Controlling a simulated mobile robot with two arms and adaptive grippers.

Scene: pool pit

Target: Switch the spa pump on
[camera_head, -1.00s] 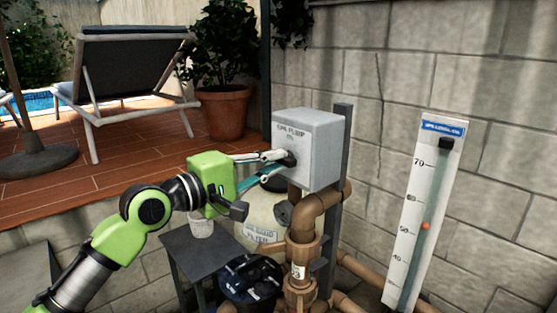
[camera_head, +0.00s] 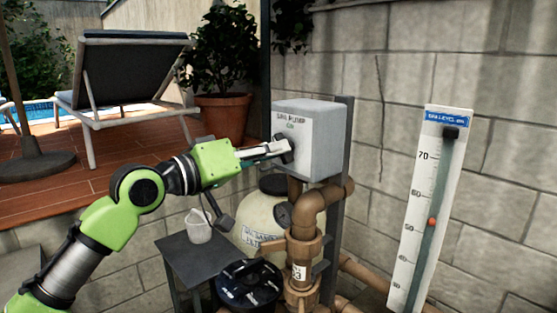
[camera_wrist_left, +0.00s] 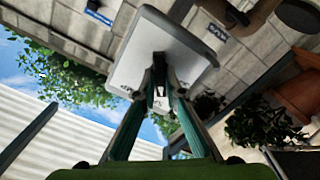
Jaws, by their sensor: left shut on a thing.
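The spa pump switch box (camera_head: 318,140) is a grey box on a dark post, with a lettered label on its left-facing front. A dark rotary knob (camera_head: 284,149) sits on that face. My left gripper (camera_head: 277,149) is shut on the knob, its fingers level with it from the left. In the left wrist view the box's pale face (camera_wrist_left: 190,62) fills the centre, and the fingers of my gripper (camera_wrist_left: 160,82) close around the dark knob, which they partly hide. The view is rolled. My right gripper is not in view.
Below the box are brown pipes with a valve (camera_head: 303,250), a cream sand filter (camera_head: 262,225) and a black-lidded pump basket (camera_head: 248,283). A level gauge (camera_head: 430,205) leans at the right against the block wall.

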